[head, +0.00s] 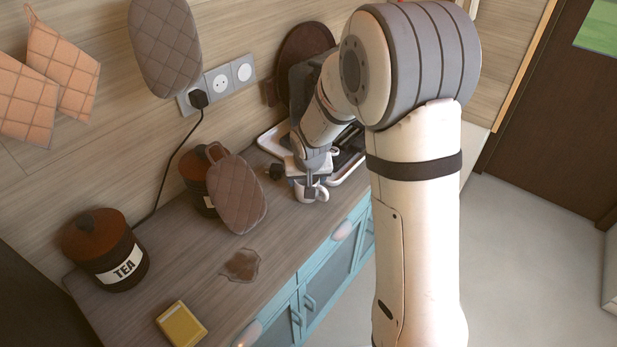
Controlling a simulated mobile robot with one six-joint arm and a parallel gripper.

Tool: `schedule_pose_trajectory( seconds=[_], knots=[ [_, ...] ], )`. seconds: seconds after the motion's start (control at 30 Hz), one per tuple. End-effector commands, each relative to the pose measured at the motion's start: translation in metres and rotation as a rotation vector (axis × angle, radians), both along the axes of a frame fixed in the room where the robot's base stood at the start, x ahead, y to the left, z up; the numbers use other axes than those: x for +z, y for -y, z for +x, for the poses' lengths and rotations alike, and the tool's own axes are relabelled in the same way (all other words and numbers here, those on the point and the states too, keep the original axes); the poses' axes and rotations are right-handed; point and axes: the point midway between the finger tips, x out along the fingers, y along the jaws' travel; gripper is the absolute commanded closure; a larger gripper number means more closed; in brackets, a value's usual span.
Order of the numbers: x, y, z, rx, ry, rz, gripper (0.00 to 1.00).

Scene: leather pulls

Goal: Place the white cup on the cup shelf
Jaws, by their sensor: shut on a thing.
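A white cup (316,194) is at my gripper (311,187), over the front part of the counter, left of the white-rimmed tray. My gripper points down and is shut on the cup. The fingers and the cup are small here, so I cannot tell exactly where they grip, or whether the cup touches the counter. I cannot clearly make out a cup shelf; my arm hides much of the area behind and to the right.
The white-rimmed tray (272,146) is partly behind my arm. A quilted mitt (237,193) leans by a dark canister. A TEA canister (106,252), a yellow box (181,324) and a brown spill (241,265) are on the left. The counter's front edge is close to the cup.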

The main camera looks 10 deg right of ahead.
Motion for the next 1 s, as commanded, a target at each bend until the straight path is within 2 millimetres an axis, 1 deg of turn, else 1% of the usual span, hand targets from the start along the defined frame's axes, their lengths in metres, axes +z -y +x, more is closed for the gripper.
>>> schedule_pose_trajectory(
  seconds=[0.13,0.27,0.3,0.53,0.83,0.9,1.0],
  knots=[
    [0.001,0.000,0.000,-0.001,0.002,0.000,0.64],
    [-0.003,0.000,0.000,-0.001,0.002,0.000,0.64],
    [-0.002,0.000,0.000,-0.001,0.001,0.000,0.33],
    [-0.001,0.001,0.000,-0.001,0.001,0.000,0.14],
    [0.002,0.001,0.000,-0.002,0.001,0.000,0.14],
    [0.006,0.001,-0.001,-0.002,0.003,0.000,0.14],
    [0.020,0.001,-0.006,-0.002,0.006,0.001,0.14]
  ],
)
